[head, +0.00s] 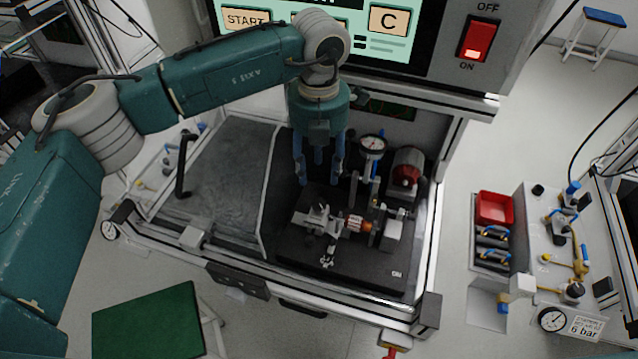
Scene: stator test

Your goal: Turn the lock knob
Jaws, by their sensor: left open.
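The test fixture stands on a black base plate (290,245) on the bench. A small metal clamp-like part (328,257) sits at its front, and a metal block (316,217) stands behind it. A copper-coloured wound part (355,223) is held in the middle of the fixture. I cannot tell which small part is the lock knob; it may be hidden or too small. My left gripper (318,178) points down, open and empty, above the back left of the fixture. It looks apart from the fixture parts. My right gripper is out of view.
A dial gauge (372,144) and a red motor-like part (407,168) stand close right of my left gripper. A screen (390,45) and red power switch (479,40) are behind. A red bin (494,208) is at right.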

